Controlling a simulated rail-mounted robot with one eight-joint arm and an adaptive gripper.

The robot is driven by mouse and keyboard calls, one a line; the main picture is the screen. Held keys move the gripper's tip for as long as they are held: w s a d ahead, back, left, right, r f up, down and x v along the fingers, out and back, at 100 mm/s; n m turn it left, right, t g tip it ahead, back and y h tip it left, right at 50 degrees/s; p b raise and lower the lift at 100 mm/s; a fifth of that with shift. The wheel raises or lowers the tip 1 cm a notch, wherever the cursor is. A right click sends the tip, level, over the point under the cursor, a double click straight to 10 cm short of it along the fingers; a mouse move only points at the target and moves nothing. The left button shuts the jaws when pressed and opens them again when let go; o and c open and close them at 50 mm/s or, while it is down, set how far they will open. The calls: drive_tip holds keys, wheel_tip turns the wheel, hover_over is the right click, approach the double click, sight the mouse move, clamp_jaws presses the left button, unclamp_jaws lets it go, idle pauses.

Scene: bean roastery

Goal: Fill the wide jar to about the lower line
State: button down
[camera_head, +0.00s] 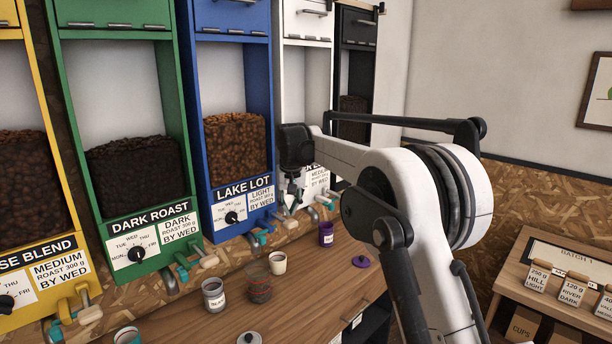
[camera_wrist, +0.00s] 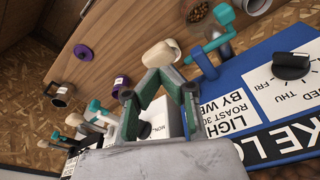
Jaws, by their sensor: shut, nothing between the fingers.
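A wide glass jar (camera_head: 259,289) stands open on the wooden counter in the head view, below the blue Lake Lot dispenser (camera_head: 238,189). Brown beans show in it in the wrist view (camera_wrist: 197,12); their level against any line is too small to read. My gripper (camera_head: 293,196) is shut and empty, in front of the blue and white dispensers. A teal lever with a cream handle (camera_head: 264,239) sits at the foot of the blue dispenser.
Green Dark Roast (camera_head: 136,216), yellow, white and black dispensers flank the blue one.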

sight(290, 221)
drive_tip(key=shift+f+b, duration=1.35)
drive_tip(key=shift+f, duration=1)
drive_tip(key=shift+r, duration=0.1)
idle(2.0)
drive_tip(key=shift+r+p, duration=2.25)
drive_tip(key=shift+r, duration=2)
drive_tip(key=shift+d, duration=0.1)
